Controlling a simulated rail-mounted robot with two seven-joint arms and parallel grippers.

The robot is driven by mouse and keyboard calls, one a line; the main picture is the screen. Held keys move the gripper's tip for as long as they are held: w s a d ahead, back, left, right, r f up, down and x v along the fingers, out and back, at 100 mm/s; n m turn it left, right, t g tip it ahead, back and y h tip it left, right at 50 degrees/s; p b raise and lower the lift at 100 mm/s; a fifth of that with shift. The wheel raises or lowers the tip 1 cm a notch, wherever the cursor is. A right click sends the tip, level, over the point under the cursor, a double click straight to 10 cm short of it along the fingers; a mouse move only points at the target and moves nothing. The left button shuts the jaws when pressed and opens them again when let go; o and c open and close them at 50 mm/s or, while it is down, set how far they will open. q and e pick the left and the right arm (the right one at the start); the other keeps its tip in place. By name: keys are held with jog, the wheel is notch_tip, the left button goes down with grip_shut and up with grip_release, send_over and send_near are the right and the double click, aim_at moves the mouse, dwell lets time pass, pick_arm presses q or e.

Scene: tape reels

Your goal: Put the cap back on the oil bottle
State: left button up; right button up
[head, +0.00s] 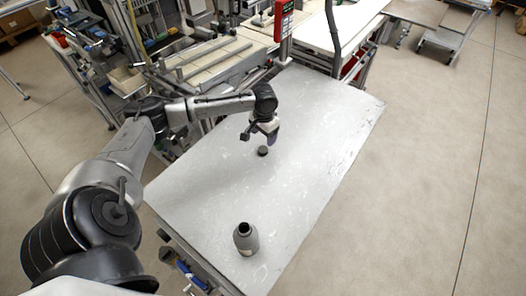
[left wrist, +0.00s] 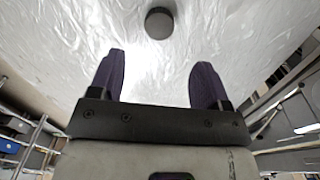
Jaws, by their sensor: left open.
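The oil bottle (head: 246,239) stands upright near the front edge of the grey table, with its dark open mouth facing up. The dark round cap (head: 262,151) lies on the table further back, apart from the bottle. The cap also shows in the left wrist view (left wrist: 159,23), ahead of the fingertips and roughly between their lines. My left gripper (head: 271,134) is above the table just behind the cap. Its two purple fingers (left wrist: 160,75) are spread apart with nothing between them. My right gripper is in neither view.
The table top (head: 325,125) is otherwise clear, with wide free room around the cap and bottle. A workbench with metal rails (head: 205,60) stands behind the table at the left. A red device on a post (head: 284,20) rises at the table's back edge.

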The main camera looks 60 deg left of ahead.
aim_at(263, 149)
pick_arm(q)
notch_tip(263, 149, down, 2)
jog(key=shift+f, duration=0.15)
dwell(0.4)
jog(key=shift+s+d+f+b, duration=0.1)
jog(key=shift+f+b, duration=0.35)
jog(key=shift+f, duration=0.9)
jog(key=shift+s+d+f+b, duration=0.1)
jog(key=shift+f+b, duration=0.3)
jog(key=shift+f, duration=0.9)
jog(key=c, duration=1)
jog(key=shift+r, duration=0.15)
